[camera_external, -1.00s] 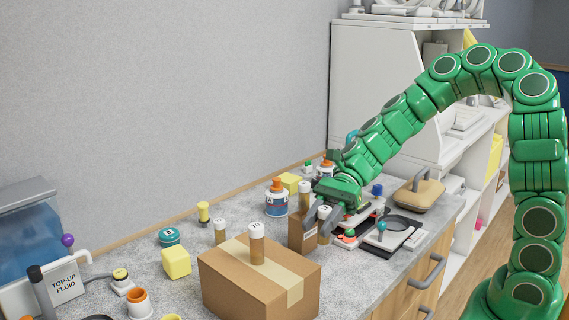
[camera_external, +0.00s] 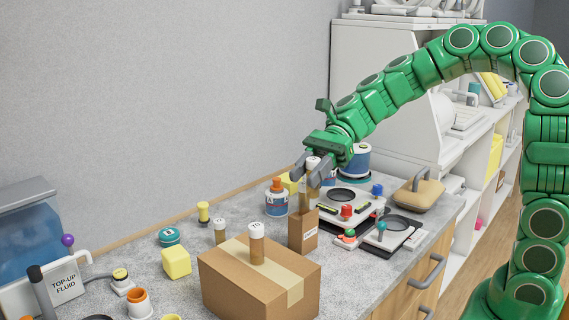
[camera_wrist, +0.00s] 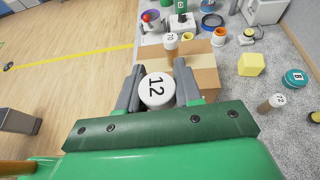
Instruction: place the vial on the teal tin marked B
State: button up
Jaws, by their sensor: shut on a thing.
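My gripper (camera_external: 311,178) is raised above the narrow brown box and shut on a vial (camera_external: 313,163) with a white cap. In the wrist view, the held vial's cap (camera_wrist: 156,90) reads 12 and sits between the fingers of my gripper (camera_wrist: 158,76). The lower part of the held vial is hard to make out. The teal tin (camera_external: 170,236) stands on the counter at left, well away from my gripper. In the wrist view the teal tin (camera_wrist: 295,78) shows a white marked label, at far right; its top looks bare.
A cardboard box (camera_external: 230,282) bears another white-capped vial (camera_external: 257,243). A further vial (camera_external: 220,232) and a yellow cube (camera_external: 176,262) stand near the tin. The narrow brown box (camera_external: 303,230), an orange-topped tin (camera_external: 276,199) and a hotplate (camera_external: 340,222) are near my gripper.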

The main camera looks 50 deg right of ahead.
jog(key=w+a+m+t, duration=0.2)
jog(key=w+a+t, duration=0.1)
jog(key=w, duration=0.9)
jog(key=w+a+m+t, duration=0.3)
jog(key=w+a, duration=0.1)
jog(key=w, duration=0.8)
send_over(163, 234)
jog(key=shift+h, duration=0.4)
jog(key=shift+s+f, duration=0.1)
jog(key=shift+f, duration=7.15)
jog(key=shift+w+f, duration=0.2)
jog(key=shift+f, duration=1.55)
jog(key=shift+f, duration=0.1)
